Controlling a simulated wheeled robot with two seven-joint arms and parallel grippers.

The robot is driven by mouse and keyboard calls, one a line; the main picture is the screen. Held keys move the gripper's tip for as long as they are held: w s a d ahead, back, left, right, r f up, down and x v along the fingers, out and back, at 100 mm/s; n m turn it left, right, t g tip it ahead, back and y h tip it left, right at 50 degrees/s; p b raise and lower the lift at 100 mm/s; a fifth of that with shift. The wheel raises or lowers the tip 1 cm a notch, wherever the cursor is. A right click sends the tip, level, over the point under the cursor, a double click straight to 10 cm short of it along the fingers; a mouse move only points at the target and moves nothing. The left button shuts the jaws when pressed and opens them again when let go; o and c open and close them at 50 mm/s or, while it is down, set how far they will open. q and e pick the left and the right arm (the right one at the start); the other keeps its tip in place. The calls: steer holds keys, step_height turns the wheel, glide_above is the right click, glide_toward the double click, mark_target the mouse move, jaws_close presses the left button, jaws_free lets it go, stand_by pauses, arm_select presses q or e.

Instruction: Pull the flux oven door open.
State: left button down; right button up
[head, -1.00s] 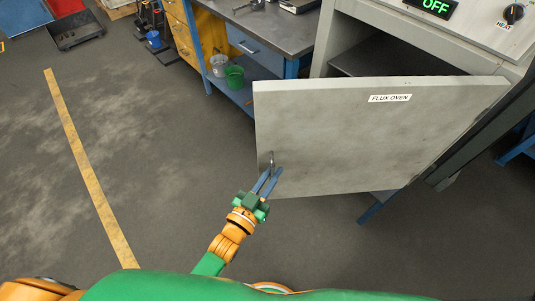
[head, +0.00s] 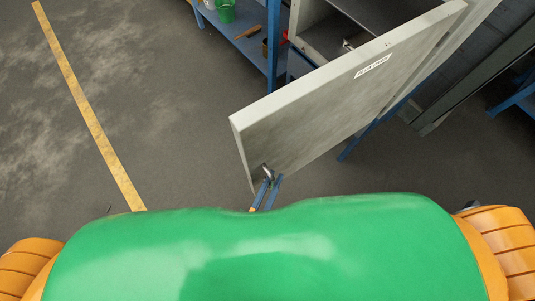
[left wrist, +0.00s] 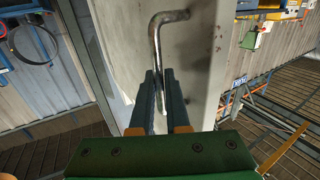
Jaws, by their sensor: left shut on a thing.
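The flux oven door (head: 330,105) is a thick grey panel with a small label near its top edge. It stands swung well open, hinged on the right, with its free edge towards me. A bent metal handle (head: 267,172) sits low near that free edge. My left gripper (head: 268,186) is shut on the handle, its two blue fingers showing just past my green body. In the left wrist view the fingers (left wrist: 160,98) close around the lower part of the handle (left wrist: 155,45), in front of the pale door (left wrist: 205,60). My right gripper is not in view.
The oven's opening (head: 325,28) shows behind the door, with something metallic inside. A blue-framed bench (head: 255,45) with a green bucket (head: 226,10) stands to its left. The floor left of the door is clear, with a yellow line (head: 85,105) on it.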

arm_select(q)
steer(key=shift+s+d, duration=0.1)
stand_by(0.3)
steer(key=c, duration=0.9)
jaws_free()
steer(key=b+v, duration=0.1)
steer(key=v, duration=0.6)
